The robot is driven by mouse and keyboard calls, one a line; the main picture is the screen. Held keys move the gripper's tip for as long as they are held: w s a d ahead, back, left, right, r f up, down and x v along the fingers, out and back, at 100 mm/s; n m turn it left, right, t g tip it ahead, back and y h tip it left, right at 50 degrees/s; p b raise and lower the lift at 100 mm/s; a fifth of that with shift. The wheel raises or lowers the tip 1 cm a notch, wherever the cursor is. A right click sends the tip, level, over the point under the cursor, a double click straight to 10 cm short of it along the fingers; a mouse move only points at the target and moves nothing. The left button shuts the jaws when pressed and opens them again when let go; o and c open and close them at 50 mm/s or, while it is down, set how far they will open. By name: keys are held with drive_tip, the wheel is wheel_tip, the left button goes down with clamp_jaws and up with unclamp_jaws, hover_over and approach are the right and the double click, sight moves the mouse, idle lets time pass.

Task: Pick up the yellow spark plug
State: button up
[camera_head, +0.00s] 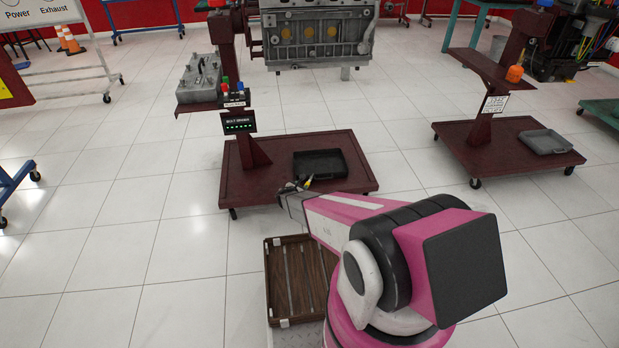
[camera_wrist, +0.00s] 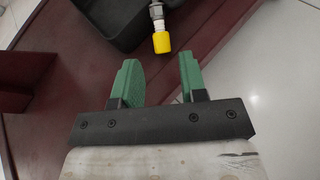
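The yellow spark plug (camera_wrist: 161,38) is in the upper middle of the wrist view, with its yellow end towards my gripper and its metal end towards the black tray (camera_wrist: 112,30). In the head view its yellow end (camera_head: 308,182) shows small beside the tray's front left corner. My gripper (camera_wrist: 160,75) has two green fingers, apart and with nothing between them. The plug lies beyond the fingertips, near the right finger. In the head view my gripper (camera_head: 292,190) is partly hidden by the arm.
The dark red wheeled stand base (camera_head: 250,188) carries the black tray (camera_head: 320,166). An engine block (camera_head: 315,35) hangs above it at the back. A slatted brown crate (camera_head: 272,285) is beside my base. A second red stand (camera_head: 500,150) is at the right. White floor is open at the left.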

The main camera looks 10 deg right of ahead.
sight(309, 181)
drive_tip(key=x, duration=1)
drive_tip(key=shift+a, duration=0.1)
drive_tip(key=shift+c, duration=0.3)
clamp_jaws()
